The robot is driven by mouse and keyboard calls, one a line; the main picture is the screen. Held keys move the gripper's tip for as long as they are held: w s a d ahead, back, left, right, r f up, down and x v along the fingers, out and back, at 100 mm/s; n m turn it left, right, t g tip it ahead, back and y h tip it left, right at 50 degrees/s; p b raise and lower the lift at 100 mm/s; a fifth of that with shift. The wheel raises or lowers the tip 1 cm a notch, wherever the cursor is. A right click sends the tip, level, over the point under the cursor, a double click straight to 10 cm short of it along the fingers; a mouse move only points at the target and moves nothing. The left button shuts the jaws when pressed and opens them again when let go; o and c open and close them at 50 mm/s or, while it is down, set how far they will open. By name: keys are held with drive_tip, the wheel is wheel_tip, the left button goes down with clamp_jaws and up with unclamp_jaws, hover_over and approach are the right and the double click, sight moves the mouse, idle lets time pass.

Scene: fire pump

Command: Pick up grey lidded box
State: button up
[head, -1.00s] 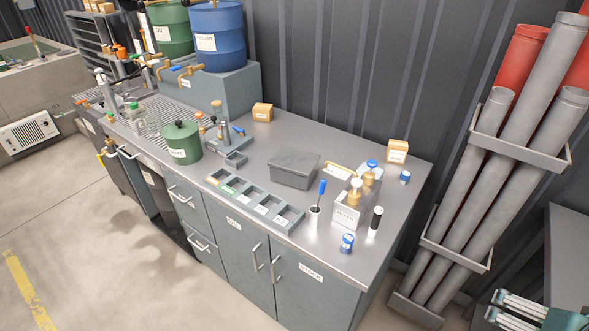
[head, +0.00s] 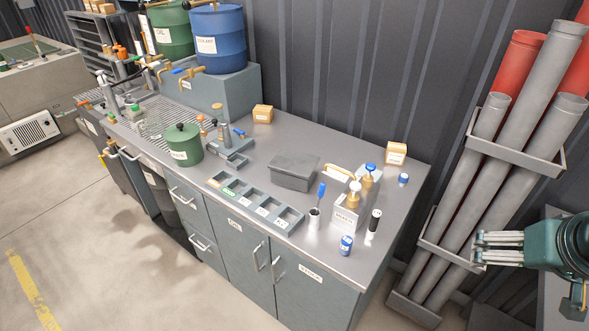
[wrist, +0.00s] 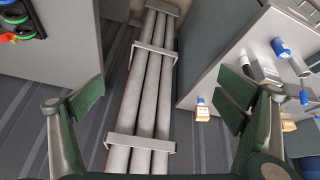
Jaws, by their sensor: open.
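The grey lidded box (head: 293,172) sits on the metal worktop, right of the middle, behind the row of small trays. Its lid is on. My gripper (head: 482,248) is at the right of the head view, in front of the pipe rack and apart from the bench. In the wrist view my gripper (wrist: 168,97) has its green-padded fingers spread wide with nothing between them. The grey lidded box cannot be made out in the wrist view.
A bottle caddy (head: 349,212), a cup with a blue-handled tool (head: 315,218) and small cans stand right of the box. A compartment tray (head: 256,204) lies in front. A green canister (head: 183,145) stands left. Upright pipes (head: 500,160) stand beyond the bench's right end.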

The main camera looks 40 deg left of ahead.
drive_tip(key=w+a+r+n+g+p, duration=0.2)
drive_tip(key=w+a+r+n+p, duration=0.25)
drive_tip(key=w+a, duration=0.85)
drive_tip(key=w+a+n+g+p, duration=0.15)
drive_tip(key=w+a, duration=0.25)
drive_tip(key=a, duration=0.5)
drive_tip(key=w+a+n+p, duration=0.1)
drive_tip(key=w+a+n, duration=0.2)
drive_tip(key=a, duration=0.6)
drive_tip(key=n+g+p, duration=0.3)
drive_tip(key=n+p, duration=0.3)
drive_tip(key=n, duration=0.2)
hover_over(295, 161)
drive_tip(key=shift+t+h, duration=0.25)
drive_tip(key=shift+h, duration=0.15)
drive_tip(key=f, duration=1.1)
drive_tip(key=d+f, duration=0.1)
drive_tip(key=f, duration=0.4)
drive_tip(key=shift+w+f, duration=0.1)
drive_tip(key=shift+f, duration=0.15)
drive_tip(key=shift+s+a+f, duration=0.25)
drive_tip(key=shift+a+f, duration=0.15)
drive_tip(key=shift+a, duration=0.05)
drive_tip(key=shift+f, duration=0.1)
drive_tip(key=shift+f, duration=1.2)
drive_tip(key=shift+f, duration=0.1)
